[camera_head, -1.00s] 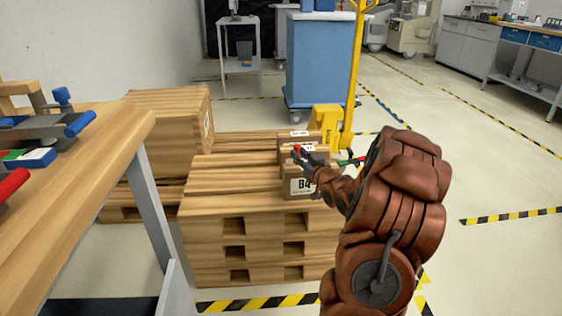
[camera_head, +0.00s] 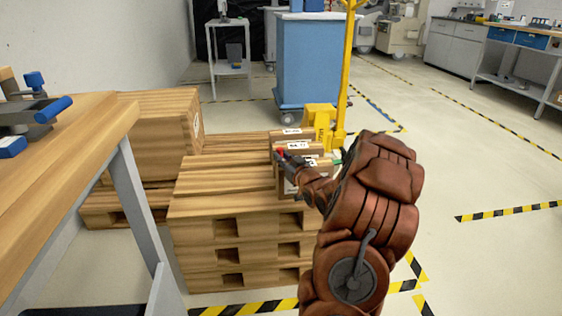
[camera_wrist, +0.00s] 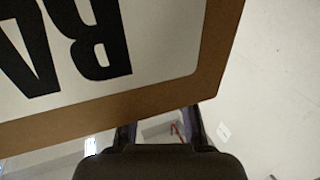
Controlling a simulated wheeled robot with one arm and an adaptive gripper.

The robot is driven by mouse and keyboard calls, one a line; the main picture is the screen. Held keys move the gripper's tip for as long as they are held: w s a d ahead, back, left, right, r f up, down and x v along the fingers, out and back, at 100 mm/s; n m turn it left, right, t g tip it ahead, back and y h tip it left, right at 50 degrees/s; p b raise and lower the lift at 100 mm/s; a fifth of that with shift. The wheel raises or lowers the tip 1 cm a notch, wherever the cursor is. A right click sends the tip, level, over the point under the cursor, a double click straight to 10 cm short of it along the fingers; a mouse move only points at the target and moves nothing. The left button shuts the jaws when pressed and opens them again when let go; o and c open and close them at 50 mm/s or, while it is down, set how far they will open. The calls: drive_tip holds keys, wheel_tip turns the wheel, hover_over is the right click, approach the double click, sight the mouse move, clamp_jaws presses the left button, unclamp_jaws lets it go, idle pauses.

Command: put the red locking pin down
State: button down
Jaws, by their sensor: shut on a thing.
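My gripper (camera_head: 287,162) is shut and sits over the stacked pallets (camera_head: 228,208), in front of the cardboard boxes. A small bit of red at its tip is the red locking pin (camera_head: 281,154). Most of the pin is hidden by the gripper. In the wrist view, the dark fingers of my gripper (camera_wrist: 157,128) show at the bottom, with a thin red piece of the pin (camera_wrist: 176,130) between them. The pin's tilt and whether it touches anything below cannot be told.
A labelled cardboard box (camera_wrist: 125,108) fills the upper left of the wrist view, very close. A wooden table (camera_head: 75,165) with blue-handled fixtures stands at left. A yellow pallet jack (camera_head: 322,121) and a blue cart (camera_head: 307,60) stand behind. Bare pallet top lies left of my gripper.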

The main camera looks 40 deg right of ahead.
drive_tip(key=shift+f, duration=0.15)
drive_tip(key=c, duration=1)
unclamp_jaws()
